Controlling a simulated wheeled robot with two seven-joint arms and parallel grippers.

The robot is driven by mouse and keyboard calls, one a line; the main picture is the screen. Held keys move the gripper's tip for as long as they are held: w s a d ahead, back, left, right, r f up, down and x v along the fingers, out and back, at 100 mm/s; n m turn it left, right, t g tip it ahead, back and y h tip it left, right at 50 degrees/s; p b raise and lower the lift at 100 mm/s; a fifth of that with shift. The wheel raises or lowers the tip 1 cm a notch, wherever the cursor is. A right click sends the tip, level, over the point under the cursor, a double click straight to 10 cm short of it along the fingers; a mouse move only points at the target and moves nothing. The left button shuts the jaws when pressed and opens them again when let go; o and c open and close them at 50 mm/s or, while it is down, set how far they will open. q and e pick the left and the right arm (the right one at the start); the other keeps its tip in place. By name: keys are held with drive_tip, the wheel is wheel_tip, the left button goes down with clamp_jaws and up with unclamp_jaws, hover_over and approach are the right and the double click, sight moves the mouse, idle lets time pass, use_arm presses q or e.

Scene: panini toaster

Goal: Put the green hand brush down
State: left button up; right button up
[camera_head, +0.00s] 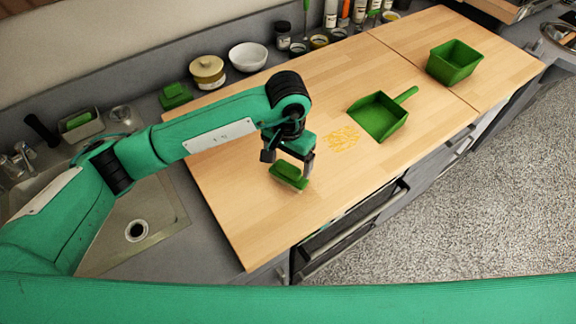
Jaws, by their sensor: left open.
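The green hand brush (288,176) is on or just above the wooden worktop, near its front left part. My left gripper (288,160) is directly over the brush, fingers pointing down, one to each side of it. The gripper is open. Whether the fingers touch the brush, I cannot tell. My right gripper is not in view.
Yellow crumbs (341,139) lie right of the brush. A green dustpan (379,117) and a green bin (454,62) are farther right on the worktop (240,220). A sink (150,215) is at left. Jars and a white bowl (248,56) line the back.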

sight(288, 166)
use_arm(q)
wheel_tip(288, 166, up, 9)
drive_tip(key=b, duration=0.3)
idle(0.5)
